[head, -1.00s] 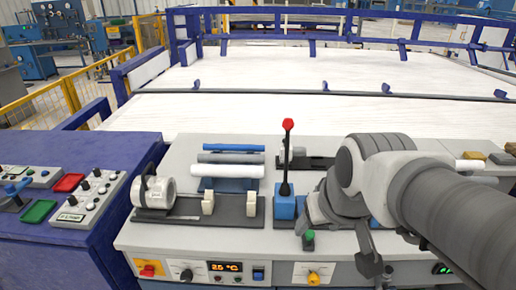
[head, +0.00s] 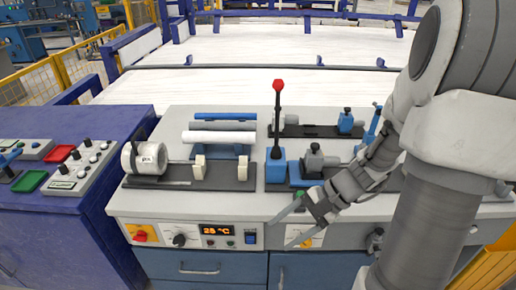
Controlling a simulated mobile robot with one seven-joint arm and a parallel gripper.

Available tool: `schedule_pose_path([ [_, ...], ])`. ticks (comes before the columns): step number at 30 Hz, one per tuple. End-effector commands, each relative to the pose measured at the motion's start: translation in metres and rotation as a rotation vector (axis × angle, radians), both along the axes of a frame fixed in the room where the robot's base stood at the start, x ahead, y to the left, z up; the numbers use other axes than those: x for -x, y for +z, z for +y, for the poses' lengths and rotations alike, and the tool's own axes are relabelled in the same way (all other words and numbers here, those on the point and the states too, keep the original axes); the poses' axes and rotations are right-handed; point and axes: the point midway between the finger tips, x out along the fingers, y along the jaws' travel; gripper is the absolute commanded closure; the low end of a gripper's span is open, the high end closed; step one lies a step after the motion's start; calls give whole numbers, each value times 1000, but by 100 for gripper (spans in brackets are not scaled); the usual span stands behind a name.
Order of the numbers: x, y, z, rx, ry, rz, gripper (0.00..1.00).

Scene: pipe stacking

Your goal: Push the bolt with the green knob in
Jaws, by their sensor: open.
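My gripper (head: 281,234) is open and empty, in front of the bench's front edge. The lever stands upright on a blue block (head: 275,172). A grey clamp on a blue slide (head: 313,162) sits right of it, partly hidden behind my gripper.
A white roll in a holder (head: 144,158) and two cream supports (head: 200,168) stand on the left of the bench. Blue, grey and white pipes (head: 222,138) lie behind them on a rack. A purple cabinet (head: 55,225) adjoins on the left. The grey bench top between is narrow.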

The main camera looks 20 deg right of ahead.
Motion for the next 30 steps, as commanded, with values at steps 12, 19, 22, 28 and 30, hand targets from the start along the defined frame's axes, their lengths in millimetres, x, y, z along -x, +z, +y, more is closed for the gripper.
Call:
schedule_pose_path([
  [12,-37,-60,-102,-781,-804,107,34],
  [19,-35,-79,-160,-1022,-1051,57,34],
  [22,-35,-81,-168,-1056,-1085,46,34],
  [28,-52,-81,-159,-1061,-1086,45,34],
  [30,-64,-81,-151,-1060,-1083,46,34],
])
